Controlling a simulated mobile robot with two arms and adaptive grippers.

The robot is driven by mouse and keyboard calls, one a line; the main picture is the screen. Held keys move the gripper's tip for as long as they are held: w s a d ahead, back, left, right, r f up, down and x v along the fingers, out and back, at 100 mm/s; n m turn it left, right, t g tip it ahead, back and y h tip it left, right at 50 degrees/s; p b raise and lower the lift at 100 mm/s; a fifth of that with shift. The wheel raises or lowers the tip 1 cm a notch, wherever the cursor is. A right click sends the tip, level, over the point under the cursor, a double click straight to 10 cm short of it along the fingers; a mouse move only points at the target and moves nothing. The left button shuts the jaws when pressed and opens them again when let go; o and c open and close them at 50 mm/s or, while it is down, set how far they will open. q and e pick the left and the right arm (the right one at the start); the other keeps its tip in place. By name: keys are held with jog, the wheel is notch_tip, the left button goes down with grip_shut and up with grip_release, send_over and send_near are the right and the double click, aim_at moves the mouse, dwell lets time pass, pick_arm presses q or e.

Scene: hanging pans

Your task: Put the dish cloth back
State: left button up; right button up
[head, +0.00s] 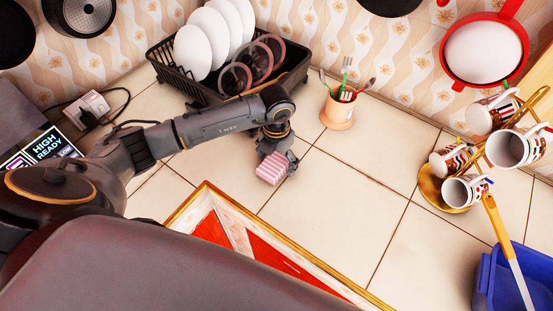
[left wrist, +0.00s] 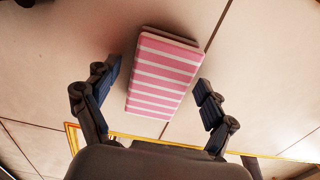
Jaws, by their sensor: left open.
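The dish cloth (head: 272,168) is a folded block with pink and white stripes, lying on the tiled counter in the head view. In the left wrist view the dish cloth (left wrist: 163,75) lies between the spread fingers of my left gripper (left wrist: 155,95), with a gap on each side. In the head view my left gripper (head: 277,160) is at the cloth, and its fingers partly cover the cloth's far side. The left gripper is open and not closed on the cloth. My right gripper is in neither view.
A black dish rack (head: 215,92) with plates stands behind my left arm. A utensil cup (head: 338,110) is right of it. A mug tree (head: 428,188) with several mugs and a blue bin (head: 490,280) are at the right. The middle tiles are clear.

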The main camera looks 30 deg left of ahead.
aim_at(277, 160)
pick_arm(q)
jog(key=shift+r, duration=0.1)
jog(key=shift+r, duration=0.2)
notch_tip(277, 160, up, 12)
jog(key=b, duration=0.3)
jog(key=shift+f, duration=0.15)
